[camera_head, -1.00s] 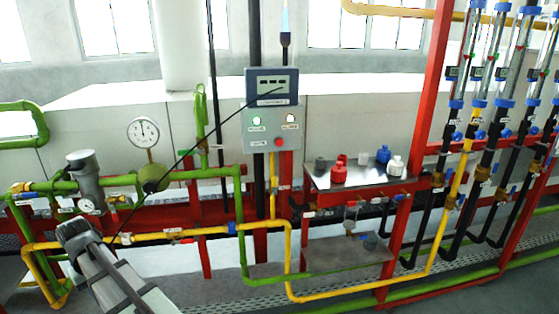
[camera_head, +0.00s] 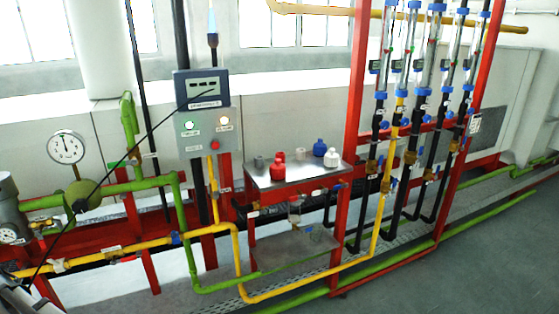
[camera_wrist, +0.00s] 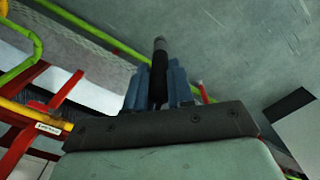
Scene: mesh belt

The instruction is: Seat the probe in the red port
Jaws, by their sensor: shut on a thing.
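My gripper (camera_wrist: 159,82) is shut on the probe (camera_wrist: 159,58) in the wrist view. The probe is a dark rod with a greyish tip, pointing away from the wrist between the blue-grey fingers. Its tip is clear of anything I can make out, over grey floor in that view. In the head view a thin black cable runs from the grey meter box (camera_head: 202,90) down to the lower left corner, where only a piece of my arm shows. The gripper itself is out of that view. I cannot make out a red port in either view.
Below the meter is a control box (camera_head: 207,134) with lamps and a red button. Green pipes (camera_head: 150,183), a yellow pipe (camera_head: 130,248) and red frames crowd the front. Grey floor (camera_head: 470,265) is open at right.

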